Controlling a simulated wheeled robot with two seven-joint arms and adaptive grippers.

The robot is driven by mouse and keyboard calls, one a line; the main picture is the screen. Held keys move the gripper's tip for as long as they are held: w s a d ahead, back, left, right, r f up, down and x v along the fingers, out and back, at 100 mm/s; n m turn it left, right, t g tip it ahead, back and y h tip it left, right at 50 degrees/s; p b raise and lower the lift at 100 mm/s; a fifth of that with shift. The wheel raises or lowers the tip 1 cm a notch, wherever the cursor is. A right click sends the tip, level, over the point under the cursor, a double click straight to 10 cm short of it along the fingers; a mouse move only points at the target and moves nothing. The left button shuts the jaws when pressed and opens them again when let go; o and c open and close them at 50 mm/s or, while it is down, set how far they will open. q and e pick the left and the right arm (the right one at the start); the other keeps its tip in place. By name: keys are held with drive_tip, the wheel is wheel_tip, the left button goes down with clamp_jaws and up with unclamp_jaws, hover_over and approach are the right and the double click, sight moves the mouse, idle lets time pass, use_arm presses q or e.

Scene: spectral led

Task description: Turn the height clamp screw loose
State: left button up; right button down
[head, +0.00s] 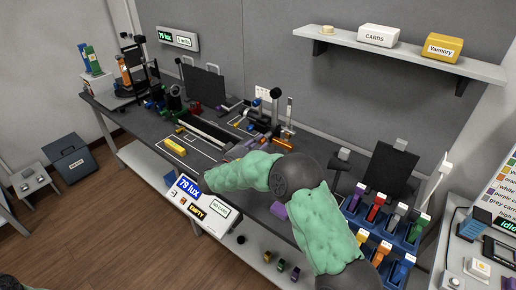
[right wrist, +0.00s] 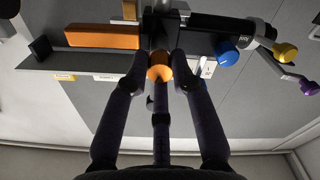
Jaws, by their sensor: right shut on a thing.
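In the right wrist view an orange round knob (right wrist: 160,68), which looks like the clamp screw, sits between the fingers of my right gripper (right wrist: 159,62). The fingers are closed on the knob from both sides, below a dark holder block. Which clamp the knob belongs to is hard to tell from this close. In the head view my green-sleeved right arm reaches over the bench, and its gripper and the knob cannot be made out clearly. My left gripper is not in view.
Beside the knob are an orange bar (right wrist: 102,36) and a blue knob (right wrist: 227,54); yellow (right wrist: 285,52) and purple (right wrist: 308,87) knobs lie further right. On the bench are a lux display box (head: 206,207), a yellow block (head: 175,146) and a rack of coloured pieces at right.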

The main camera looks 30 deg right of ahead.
drive_tip(key=n, duration=0.3)
drive_tip(key=shift+f+b, duration=0.1)
drive_tip(key=shift+b, duration=0.25)
drive_tip(key=n, duration=0.3)
drive_tip(key=shift+n, duration=0.3)
drive_tip(key=n+p, duration=0.1)
drive_tip(key=n, duration=0.2)
drive_tip(key=shift+r, duration=0.2)
drive_tip(key=shift+n+p, duration=0.75)
drive_tip(key=shift+n, duration=1.35)
drive_tip(key=c, duration=1.1)
unclamp_jaws()
drive_tip(key=shift+o, duration=0.2)
